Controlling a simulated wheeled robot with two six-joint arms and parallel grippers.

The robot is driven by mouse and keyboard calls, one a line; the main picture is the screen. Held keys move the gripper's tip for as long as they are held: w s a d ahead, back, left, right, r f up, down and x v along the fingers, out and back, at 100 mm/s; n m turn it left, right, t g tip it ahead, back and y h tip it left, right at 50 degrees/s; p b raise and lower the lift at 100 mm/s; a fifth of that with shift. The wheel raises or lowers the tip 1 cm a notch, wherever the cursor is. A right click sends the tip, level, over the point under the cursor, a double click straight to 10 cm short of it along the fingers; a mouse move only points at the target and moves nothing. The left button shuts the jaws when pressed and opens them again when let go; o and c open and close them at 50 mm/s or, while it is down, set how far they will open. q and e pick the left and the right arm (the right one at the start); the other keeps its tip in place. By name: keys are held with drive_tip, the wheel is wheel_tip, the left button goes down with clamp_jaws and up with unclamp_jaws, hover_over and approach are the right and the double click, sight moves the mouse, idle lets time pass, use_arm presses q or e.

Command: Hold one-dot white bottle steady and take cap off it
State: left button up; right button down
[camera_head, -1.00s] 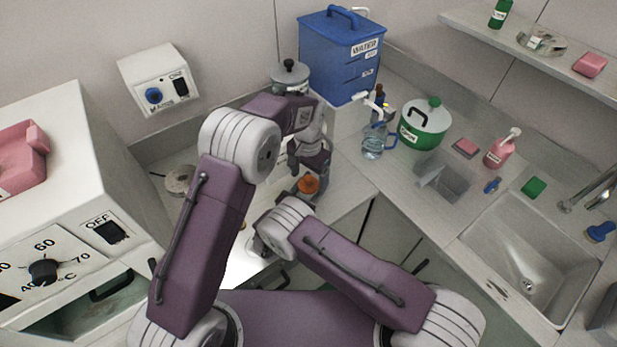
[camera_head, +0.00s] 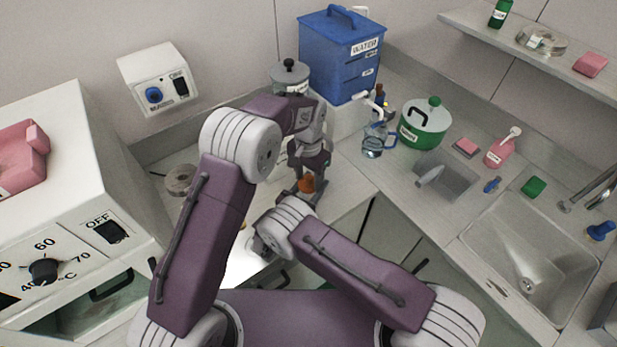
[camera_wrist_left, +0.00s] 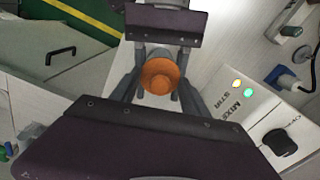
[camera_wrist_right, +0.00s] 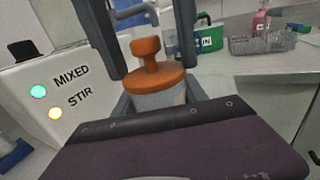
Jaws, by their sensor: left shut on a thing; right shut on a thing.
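An orange cap (camera_head: 306,185) with a raised knob sits on the white bottle (camera_wrist_right: 158,101), which stands upright in the right wrist view. The cap also shows there (camera_wrist_right: 150,72) and from above in the left wrist view (camera_wrist_left: 160,76). My left gripper (camera_head: 307,179) points down from above, its dark fingers on either side of the cap, shut on it. My right gripper (camera_wrist_right: 162,96) is low at the bottle, its grey fingers on both sides, shut on the body. The bottle's dot mark is not visible. In the head view my arms hide most of the bottle.
A white box marked MIXED and STIR (camera_wrist_right: 55,92) with two lit lamps stands close by. A blue water tank (camera_head: 340,60), a glass jug (camera_head: 373,146) and a green pot (camera_head: 424,124) stand behind to the right. A sink (camera_head: 525,255) is further right.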

sight(308, 177)
use_arm(q)
drive_tip(key=shift+r, duration=0.1)
idle(0.3)
drive_tip(key=shift+r, duration=1)
drive_tip(key=shift+r, duration=2)
use_arm(e)
drive_tip(key=c, duration=0.6)
unclamp_jaws()
drive_tip(key=shift+o, duration=0.2)
use_arm(q)
drive_tip(key=shift+f, duration=0.1)
drive_tip(key=shift+c, duration=0.2)
